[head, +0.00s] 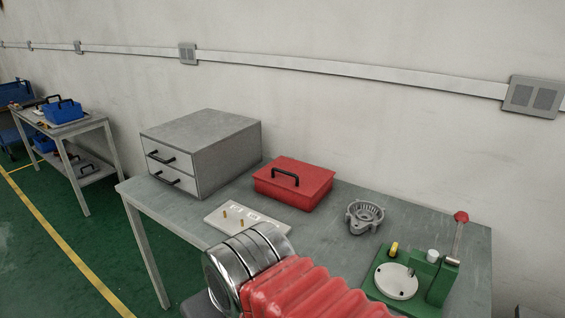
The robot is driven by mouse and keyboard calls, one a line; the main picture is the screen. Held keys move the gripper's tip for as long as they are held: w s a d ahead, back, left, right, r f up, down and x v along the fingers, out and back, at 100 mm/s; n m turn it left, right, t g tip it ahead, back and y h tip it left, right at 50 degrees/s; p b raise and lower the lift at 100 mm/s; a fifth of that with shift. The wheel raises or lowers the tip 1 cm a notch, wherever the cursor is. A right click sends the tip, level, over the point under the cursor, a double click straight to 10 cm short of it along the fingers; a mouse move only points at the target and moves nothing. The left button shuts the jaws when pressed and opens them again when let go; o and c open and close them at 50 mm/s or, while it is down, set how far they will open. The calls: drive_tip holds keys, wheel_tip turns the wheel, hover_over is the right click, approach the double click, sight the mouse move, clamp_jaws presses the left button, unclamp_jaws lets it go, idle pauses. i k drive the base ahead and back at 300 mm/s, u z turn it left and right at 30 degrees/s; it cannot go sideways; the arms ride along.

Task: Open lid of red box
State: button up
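The red box (291,191) sits on the grey table, near the back edge by the wall. Its red lid (311,176) is on and looks closed, with a black handle (285,174) on top toward the front left. My arm, with a red bellows sleeve and shiny metal rings, shows at the bottom middle, in front of the box and apart from it. The fingers of my gripper are not seen in this view.
A grey two-drawer cabinet (226,151) stands left of the box. A white plate with brass pins (222,219) lies in front. A grey alternator housing (365,216) and a green fixture (432,277) with a red-knobbed lever stand right. The wall (330,120) is close behind.

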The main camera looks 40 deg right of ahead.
sight(305, 179)
drive_tip(key=z, duration=0.15)
drive_tip(key=i, duration=1.1)
drive_tip(key=z, duration=0.2)
